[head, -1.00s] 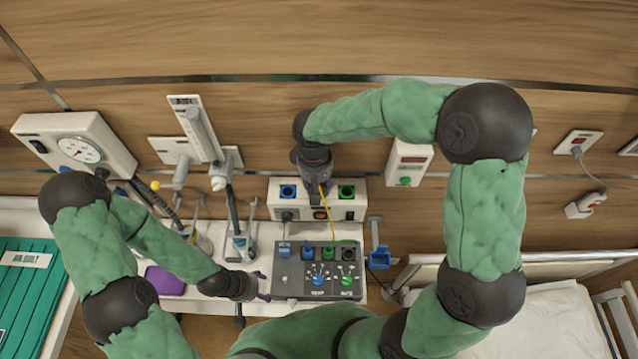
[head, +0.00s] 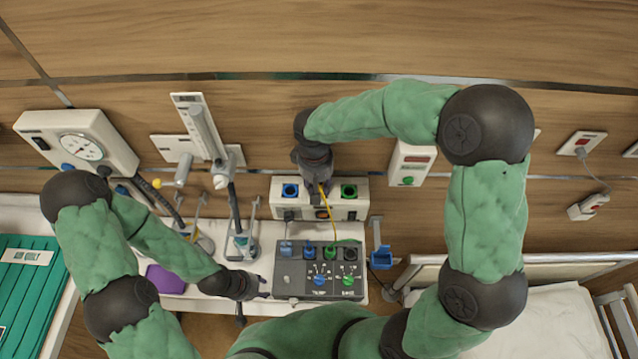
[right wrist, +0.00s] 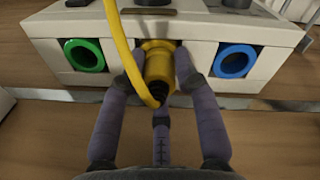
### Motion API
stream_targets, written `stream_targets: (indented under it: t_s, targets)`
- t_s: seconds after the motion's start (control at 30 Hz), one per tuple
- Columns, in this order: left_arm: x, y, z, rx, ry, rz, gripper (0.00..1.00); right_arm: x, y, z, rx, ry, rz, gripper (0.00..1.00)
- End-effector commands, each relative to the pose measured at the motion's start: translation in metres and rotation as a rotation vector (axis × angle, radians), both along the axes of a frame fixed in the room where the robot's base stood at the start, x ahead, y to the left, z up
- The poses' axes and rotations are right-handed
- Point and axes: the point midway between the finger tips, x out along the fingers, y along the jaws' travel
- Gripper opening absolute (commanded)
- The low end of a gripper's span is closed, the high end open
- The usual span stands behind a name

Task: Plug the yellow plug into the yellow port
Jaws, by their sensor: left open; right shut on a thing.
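The yellow plug (right wrist: 158,68) is held between the fingers of my right gripper (right wrist: 160,78), which is shut on it. In the right wrist view the plug's front end is at the middle of the white port box (right wrist: 205,80), between the green port (right wrist: 85,54) and the blue port (right wrist: 234,61). The yellow port itself is hidden behind the plug, so I cannot tell how deep the plug sits. The yellow cable (right wrist: 120,50) loops past the plug. In the head view my left gripper (head: 262,286) is open and empty, low beside the grey control panel.
The grey panel (head: 284,277) with several coloured plugs and knobs stands in front of the port box. A purple item (head: 165,280) lies left of my left gripper. A blue holder (head: 381,258) is to the right. A bed (head: 550,310) stands at the lower right.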

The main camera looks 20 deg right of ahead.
Motion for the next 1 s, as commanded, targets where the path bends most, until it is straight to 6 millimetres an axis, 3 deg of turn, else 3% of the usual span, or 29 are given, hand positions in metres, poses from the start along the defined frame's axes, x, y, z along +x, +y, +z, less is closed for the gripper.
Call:
stream_targets:
  t_s: [0.23, 0.27, 0.33, 0.73, 1.0]
  targets:
    - [0.0, 0.0, 0.0, 0.0, 0.001, -0.001, 0.4, 0.001, 0.001, 0.001, 0.003, -0.003, -0.001, 0.0]
    - [0.0, 0.0, 0.0, 0.0, 0.001, -0.001, 0.4, 0.001, 0.001, 0.001, 0.003, -0.003, -0.001, 0.4]
    - [0.0, 0.0, 0.001, -0.001, 0.0, -0.002, 0.4, 0.001, 0.001, 0.001, 0.002, -0.004, -0.001, 0.59]
    - [-0.001, -0.001, 0.001, -0.001, 0.001, -0.003, 0.4, 0.001, 0.0, 0.004, 0.001, -0.002, 0.0, 0.59]
    - [0.0, -0.001, 0.001, -0.001, 0.0, -0.003, 0.4, 0.001, 0.003, 0.036, 0.001, -0.006, 0.0, 0.59]
